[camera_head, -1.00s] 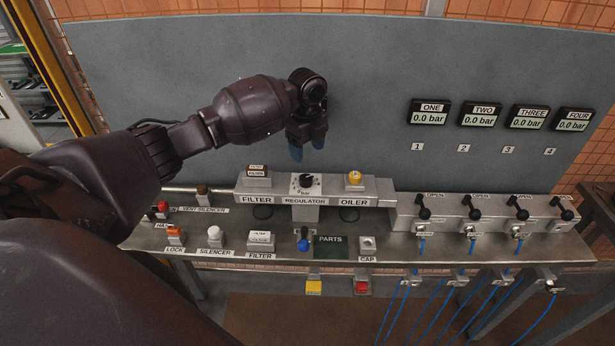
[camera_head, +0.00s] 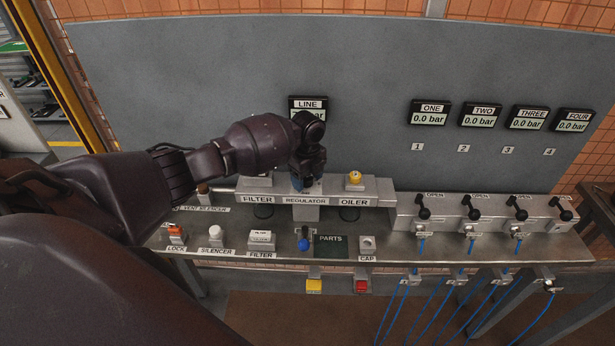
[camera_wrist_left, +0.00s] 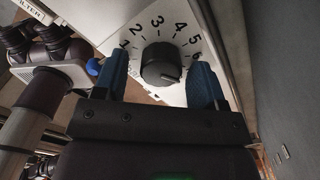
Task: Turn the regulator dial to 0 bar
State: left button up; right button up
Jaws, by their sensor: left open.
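The regulator dial (camera_wrist_left: 160,65) is a round black knob on a white plate with a number scale; 1 to 6 are readable in the left wrist view. A pale mark on the knob lies toward its lower right; the exact reading is unclear. My left gripper (camera_wrist_left: 160,78) is open, with one blue finger on each side of the knob and its tips over the plate. I cannot tell whether they touch the knob. In the head view the left gripper (camera_head: 305,183) hides the dial above the REGULATOR label (camera_head: 304,201). My right gripper is not in view.
The LINE display (camera_head: 308,102) is on the wall panel behind my arm; its reading is hidden. The filter block (camera_head: 257,183) and yellow-topped oiler (camera_head: 354,178) flank the regulator. Black valve levers (camera_head: 423,208) stand to the right. Loose parts lie on the front shelf.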

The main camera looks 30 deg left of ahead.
pick_arm(q)
jog(key=shift+c, duration=0.3)
jog(key=c, duration=0.9)
